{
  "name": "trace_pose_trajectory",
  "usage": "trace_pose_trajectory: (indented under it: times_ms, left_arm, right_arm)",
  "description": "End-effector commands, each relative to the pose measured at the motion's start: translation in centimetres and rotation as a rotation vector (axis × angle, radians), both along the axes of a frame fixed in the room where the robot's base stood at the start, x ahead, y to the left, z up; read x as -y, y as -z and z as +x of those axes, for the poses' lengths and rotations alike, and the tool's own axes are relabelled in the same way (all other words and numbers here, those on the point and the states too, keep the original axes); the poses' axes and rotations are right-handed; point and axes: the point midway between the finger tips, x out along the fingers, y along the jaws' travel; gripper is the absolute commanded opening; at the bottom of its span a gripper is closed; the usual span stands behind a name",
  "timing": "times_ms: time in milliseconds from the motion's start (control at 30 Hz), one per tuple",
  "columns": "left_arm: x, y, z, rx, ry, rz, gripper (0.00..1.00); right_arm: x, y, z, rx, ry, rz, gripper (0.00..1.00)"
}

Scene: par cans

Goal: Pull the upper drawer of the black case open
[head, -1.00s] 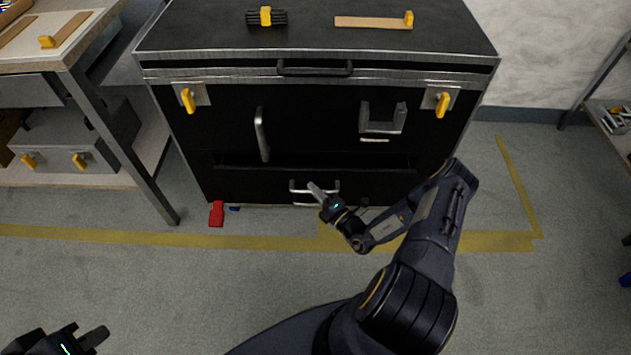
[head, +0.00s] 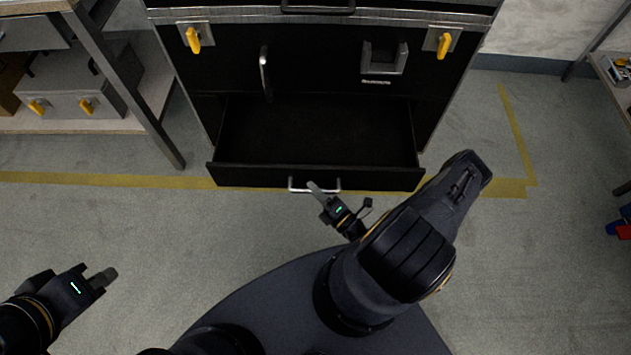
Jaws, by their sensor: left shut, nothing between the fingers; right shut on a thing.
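The black case (head: 320,60) stands in front of me in the head view. One drawer (head: 230,175) is pulled well out of its lower part, and its inside looks empty. The drawer's silver handle (head: 291,186) is on the middle of its front. My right gripper (head: 315,187) is shut on this handle. Whatever lies below the open drawer is hidden by it. My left gripper (head: 106,278) is shut and empty, low at the left over bare floor, well apart from the case.
Yellow latches (head: 193,40) sit on the case's upper corners. A workbench with a grey box (head: 65,98) on its shelf stands at left. A shelf (head: 612,78) is at the right edge, with a red and blue thing (head: 622,230) below. The floor (head: 180,240) before the drawer is clear.

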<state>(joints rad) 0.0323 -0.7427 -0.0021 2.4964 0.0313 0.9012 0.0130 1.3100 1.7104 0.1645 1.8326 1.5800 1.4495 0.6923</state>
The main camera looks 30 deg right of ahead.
Motion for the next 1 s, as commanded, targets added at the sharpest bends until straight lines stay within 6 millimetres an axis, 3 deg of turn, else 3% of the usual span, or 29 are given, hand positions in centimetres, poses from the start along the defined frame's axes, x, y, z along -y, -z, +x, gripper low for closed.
trace_pose_trajectory:
  times_ms: [267,300,467,767,1000]
  left_arm:
    - [0.0,0.0,0.0,0.0,0.0,0.0,0.0]
    - [0.0,0.0,0.0,0.0,0.0,0.0,0.0]
    - [0.0,0.0,0.0,0.0,0.0,0.0,0.0]
    - [0.0,0.0,0.0,0.0,0.0,0.0,0.0]
    - [0.0,-0.4,0.0,0.0,0.0,0.0,0.0]
  right_arm:
    - [0.0,0.0,-0.1,0.0,0.0,-0.001,0.0]
    - [0.0,0.0,-0.1,0.0,0.0,-0.001,0.17]
    - [0.0,0.0,0.0,0.0,0.0,-0.001,0.36]
    - [0.1,0.1,-0.2,-0.001,0.0,-0.001,0.36]
    - [1.0,0.5,-3.5,-0.002,0.003,-0.002,0.36]
